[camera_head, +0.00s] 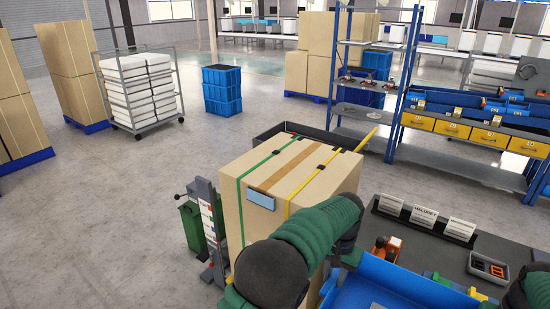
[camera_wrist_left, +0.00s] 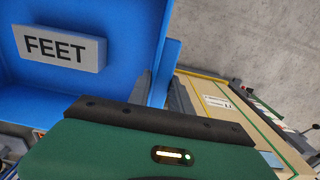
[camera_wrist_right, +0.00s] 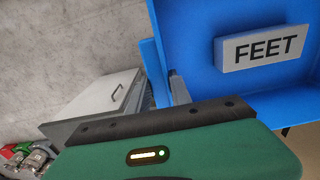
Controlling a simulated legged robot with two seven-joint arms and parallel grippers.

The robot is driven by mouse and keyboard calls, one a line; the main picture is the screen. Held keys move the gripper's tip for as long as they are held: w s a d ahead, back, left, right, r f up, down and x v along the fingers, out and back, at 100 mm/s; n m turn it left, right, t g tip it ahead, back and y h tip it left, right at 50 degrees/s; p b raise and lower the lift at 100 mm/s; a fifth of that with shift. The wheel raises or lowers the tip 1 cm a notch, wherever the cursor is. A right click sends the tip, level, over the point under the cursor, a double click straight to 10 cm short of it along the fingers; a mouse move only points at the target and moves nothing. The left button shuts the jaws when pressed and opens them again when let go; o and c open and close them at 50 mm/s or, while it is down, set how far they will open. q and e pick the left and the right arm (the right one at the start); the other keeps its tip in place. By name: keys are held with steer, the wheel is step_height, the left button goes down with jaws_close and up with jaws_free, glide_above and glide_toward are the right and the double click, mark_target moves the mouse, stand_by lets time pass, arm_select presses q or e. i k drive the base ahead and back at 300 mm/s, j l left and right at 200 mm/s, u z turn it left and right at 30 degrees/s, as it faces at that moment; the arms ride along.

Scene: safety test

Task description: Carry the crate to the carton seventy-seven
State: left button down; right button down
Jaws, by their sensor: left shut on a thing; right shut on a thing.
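The crate is a blue open bin (camera_head: 372,290) at the bottom of the head view. Its wall and a grey FEET label show in the left wrist view (camera_wrist_left: 120,85) and in the right wrist view (camera_wrist_right: 195,45). My left gripper (camera_wrist_left: 165,88) is shut on one side of the crate; its fingers are partly hidden. My right gripper (camera_wrist_right: 176,88) is shut on the opposite side. A large strapped cardboard carton (camera_head: 290,165) stands just beyond my left arm. I cannot read a number on it, so I cannot tell whether it is carton seventy-seven.
A dark bench (camera_head: 420,245) with signs, a toy vehicle and a small parts tray lies to the right. A green bin (camera_head: 192,230) stands left of the carton. Shelves (camera_head: 430,165), a cart (camera_head: 140,90) and blue crates (camera_head: 222,90) stand farther back. Open floor lies at left.

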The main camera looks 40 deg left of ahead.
mark_target(285, 171)
steer(key=j, duration=1.95)
